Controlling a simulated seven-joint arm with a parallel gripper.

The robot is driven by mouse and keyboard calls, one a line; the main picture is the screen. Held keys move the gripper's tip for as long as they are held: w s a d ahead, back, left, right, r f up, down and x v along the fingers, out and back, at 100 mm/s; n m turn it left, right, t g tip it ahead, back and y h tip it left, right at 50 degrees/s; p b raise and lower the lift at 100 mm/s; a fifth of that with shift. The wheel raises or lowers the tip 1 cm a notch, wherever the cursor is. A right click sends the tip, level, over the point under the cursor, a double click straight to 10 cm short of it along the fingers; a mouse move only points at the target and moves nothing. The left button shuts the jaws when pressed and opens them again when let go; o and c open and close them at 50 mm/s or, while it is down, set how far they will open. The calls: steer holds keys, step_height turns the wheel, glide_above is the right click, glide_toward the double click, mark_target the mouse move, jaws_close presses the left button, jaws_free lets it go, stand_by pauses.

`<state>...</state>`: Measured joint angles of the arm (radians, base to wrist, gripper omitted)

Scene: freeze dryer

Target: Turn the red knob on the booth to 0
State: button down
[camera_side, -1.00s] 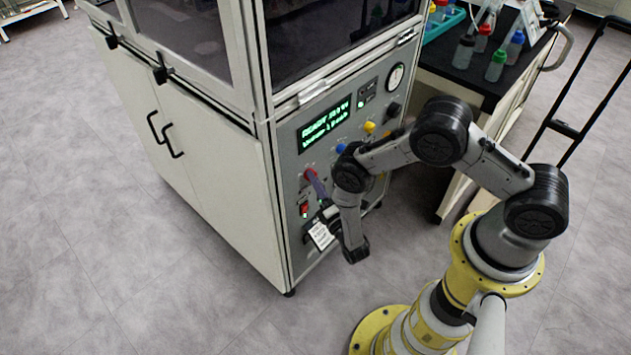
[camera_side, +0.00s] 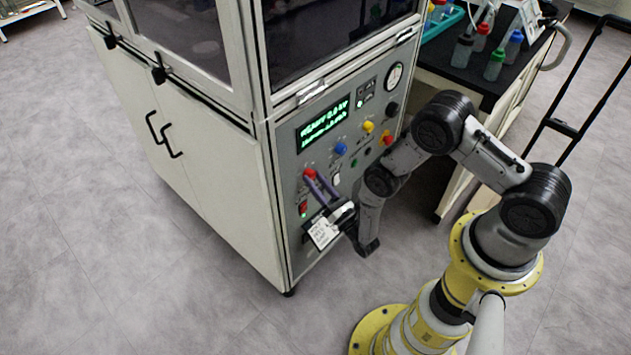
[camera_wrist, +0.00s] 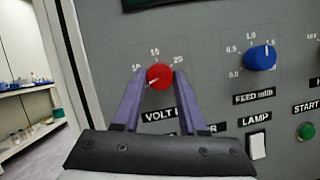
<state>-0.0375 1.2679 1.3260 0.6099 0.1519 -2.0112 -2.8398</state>
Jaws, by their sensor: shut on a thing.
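The red knob (camera_wrist: 159,76) sits on the grey front panel of the booth. Its white mark points to the lower left in the wrist view. Scale numbers show above and beside it, but a 0 cannot be made out, and the finger hides part of the left side. My gripper (camera_wrist: 160,78) has its two purple fingers on either side of the knob, shut on it. In the side view the red knob (camera_side: 309,174) shows at the tips of the fingers (camera_side: 313,177).
A blue knob (camera_wrist: 260,58) sits to the right of the red one. Below it are a white lamp switch (camera_wrist: 258,146) and a green start button (camera_wrist: 305,131). A lit display (camera_side: 322,125) is above. A yellow knob (camera_side: 368,127) is farther right.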

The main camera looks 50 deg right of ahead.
steer(key=shift+n+y, duration=0.4)
steer(key=shift+n, duration=0.3)
steer(key=shift+c, duration=2.2)
jaws_free()
steer(key=shift+s+f, duration=0.1)
steer(key=v, duration=0.7)
steer(key=shift+f, duration=0.15)
